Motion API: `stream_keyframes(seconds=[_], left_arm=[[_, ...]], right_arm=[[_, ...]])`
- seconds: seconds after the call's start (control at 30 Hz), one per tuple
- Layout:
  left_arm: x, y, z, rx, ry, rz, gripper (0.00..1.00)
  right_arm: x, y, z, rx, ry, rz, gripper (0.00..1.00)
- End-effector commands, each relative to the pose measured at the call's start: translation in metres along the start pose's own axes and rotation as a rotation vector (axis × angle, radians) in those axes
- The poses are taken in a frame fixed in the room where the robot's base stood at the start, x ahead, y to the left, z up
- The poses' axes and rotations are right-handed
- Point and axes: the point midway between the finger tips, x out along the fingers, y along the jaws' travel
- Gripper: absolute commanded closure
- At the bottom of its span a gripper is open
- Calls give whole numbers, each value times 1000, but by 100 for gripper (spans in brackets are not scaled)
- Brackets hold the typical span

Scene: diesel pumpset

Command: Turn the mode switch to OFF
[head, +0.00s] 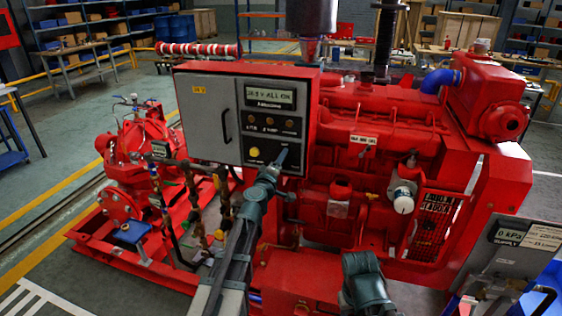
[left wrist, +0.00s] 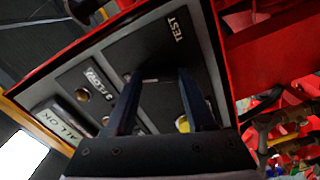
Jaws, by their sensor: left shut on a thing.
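The grey control panel (head: 258,118) faces me on the red pumpset. My left gripper (head: 281,157) reaches the panel's lower right corner, where the mode switch sits. In the left wrist view my left gripper (left wrist: 158,78) has its two dark fingers against the panel (left wrist: 140,45), closed on the mode switch. The switch knob is dark and mostly hidden between the fingertips, so I cannot read its position. A TEST label (left wrist: 176,27) shows just beyond the fingertips.
A yellow button (head: 254,152) is just left of the gripper. A lit display (head: 270,96) and small round controls are above. The cabinet door with a handle (head: 226,125) is at left. Red engine parts (head: 370,125) crowd the right side.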

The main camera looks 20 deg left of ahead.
Motion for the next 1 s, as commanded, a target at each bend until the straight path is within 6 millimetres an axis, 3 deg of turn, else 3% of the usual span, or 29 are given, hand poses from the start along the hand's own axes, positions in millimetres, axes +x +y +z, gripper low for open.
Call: stream_keyframes(seconds=[0.4, 1.0], left_arm=[[-1, -2, 0, -250, 1, 0, 100], [-1, -2, 0, -322, 1, 0, 100]], right_arm=[[2, 0, 0, 0, 0, 0, 50], [2, 0, 0, 0, 0, 0, 50]])
